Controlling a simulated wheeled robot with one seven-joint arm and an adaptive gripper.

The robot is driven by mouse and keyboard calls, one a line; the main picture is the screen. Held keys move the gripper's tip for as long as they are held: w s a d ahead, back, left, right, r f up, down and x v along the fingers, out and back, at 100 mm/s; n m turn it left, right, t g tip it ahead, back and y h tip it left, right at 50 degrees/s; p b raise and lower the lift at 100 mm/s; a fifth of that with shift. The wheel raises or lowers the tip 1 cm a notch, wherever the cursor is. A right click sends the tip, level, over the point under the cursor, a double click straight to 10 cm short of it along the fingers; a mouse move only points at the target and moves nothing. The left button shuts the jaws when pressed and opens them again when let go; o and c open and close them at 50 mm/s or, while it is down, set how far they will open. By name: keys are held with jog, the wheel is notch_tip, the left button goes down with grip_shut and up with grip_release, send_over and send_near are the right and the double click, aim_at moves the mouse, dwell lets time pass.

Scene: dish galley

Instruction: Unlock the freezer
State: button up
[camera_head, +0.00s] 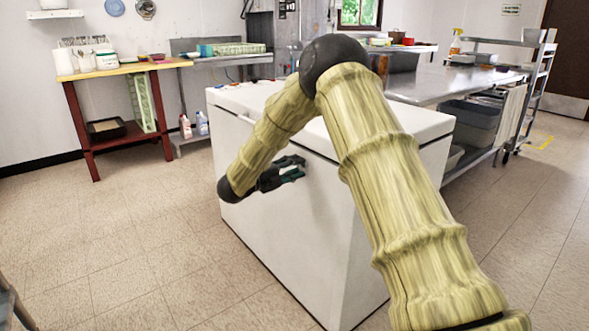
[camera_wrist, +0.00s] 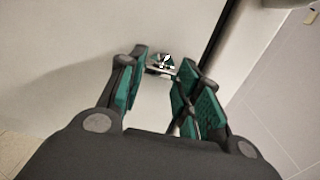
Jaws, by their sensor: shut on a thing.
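The white chest freezer (camera_head: 290,225) stands in the middle of the head view with its lid (camera_head: 400,115) down. My gripper (camera_head: 297,168) is at its front face, below the lid edge. In the wrist view, my gripper's teal-padded fingers (camera_wrist: 163,70) are shut on a small key (camera_wrist: 166,61) at the freezer's lock. The key is tiny there, with a pale and green part against a metal plate. Its turn angle cannot be told. The dark lid seam (camera_wrist: 219,30) runs just beside it. The key and lock are hidden in the head view.
A red-legged table (camera_head: 120,68) with containers stands at the back left. A steel counter (camera_head: 440,85) with grey bins (camera_head: 468,120) is behind the freezer at right. The tiled floor at left is clear.

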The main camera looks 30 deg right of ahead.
jog(key=shift+f, duration=0.15)
jog(key=o, duration=1)
jog(key=a, duration=0.8)
jog(key=s+a, duration=0.1)
jog(key=a, duration=0.3)
